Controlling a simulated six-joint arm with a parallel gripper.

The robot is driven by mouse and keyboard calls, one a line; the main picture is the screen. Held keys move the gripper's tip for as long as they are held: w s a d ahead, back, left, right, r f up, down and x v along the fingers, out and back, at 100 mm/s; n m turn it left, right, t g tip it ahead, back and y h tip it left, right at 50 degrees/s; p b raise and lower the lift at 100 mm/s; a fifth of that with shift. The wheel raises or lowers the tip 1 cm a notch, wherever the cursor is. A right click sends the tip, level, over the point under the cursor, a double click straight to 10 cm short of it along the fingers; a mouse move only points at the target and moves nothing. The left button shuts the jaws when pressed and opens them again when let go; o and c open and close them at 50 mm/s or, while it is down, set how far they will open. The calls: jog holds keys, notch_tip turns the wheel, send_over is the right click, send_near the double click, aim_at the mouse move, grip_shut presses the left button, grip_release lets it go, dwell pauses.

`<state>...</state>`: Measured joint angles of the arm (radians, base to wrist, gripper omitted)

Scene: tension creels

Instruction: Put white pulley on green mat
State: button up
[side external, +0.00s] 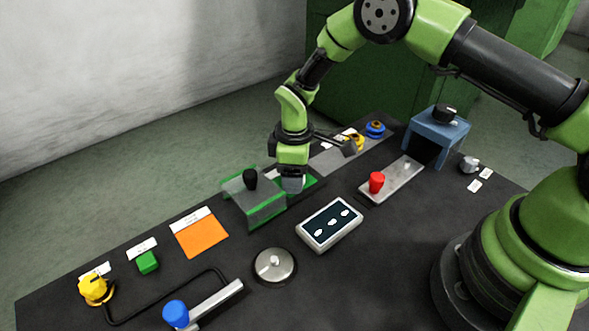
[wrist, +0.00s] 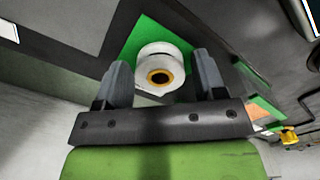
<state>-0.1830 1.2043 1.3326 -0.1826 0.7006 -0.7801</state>
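The white pulley (wrist: 160,58), with a yellow ring around a dark hub, sits between the two fingers of my gripper (wrist: 160,72) in the wrist view. The fingers are apart by about the pulley's width and appear closed on its sides. The green mat (wrist: 148,34) shows behind the pulley; I cannot tell whether the pulley touches it. In the side view my gripper (side external: 293,184) points down over the green mat (side external: 312,184), which is partly hidden by the arm and a clear cover. The pulley is not clearly seen there.
A clear green-edged cover with a black knob (side external: 250,179) stands just left of my gripper. A display panel (side external: 329,224), red-handled slider (side external: 377,182) and round metal disc (side external: 274,265) lie nearer. Blue and yellow pulleys (side external: 375,129) stand behind. An orange mat (side external: 202,238) lies left.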

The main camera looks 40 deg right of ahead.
jog(key=shift+o, duration=0.5)
jog(key=shift+r, duration=0.1)
jog(key=s+d+r+m+t, duration=0.1)
jog(key=s+r+m, duration=0.1)
jog(key=r, duration=0.9)
jog(key=s+d+r+m+t, duration=0.1)
jog(key=s+r, duration=0.1)
jog(key=r, duration=0.9)
jog(key=s+d+r+m+t+y, duration=0.1)
jog(key=s+r+m, duration=0.3)
jog(key=s, duration=0.5)
jog(key=s+d+r+m+t+y, duration=0.1)
jog(key=s+r+m+t, duration=0.3)
jog(key=s, duration=0.6)
jog(key=shift+s+d+r+m, duration=0.15)
jog(key=shift+s+r+m, duration=0.2)
jog(key=shift+m, duration=0.65)
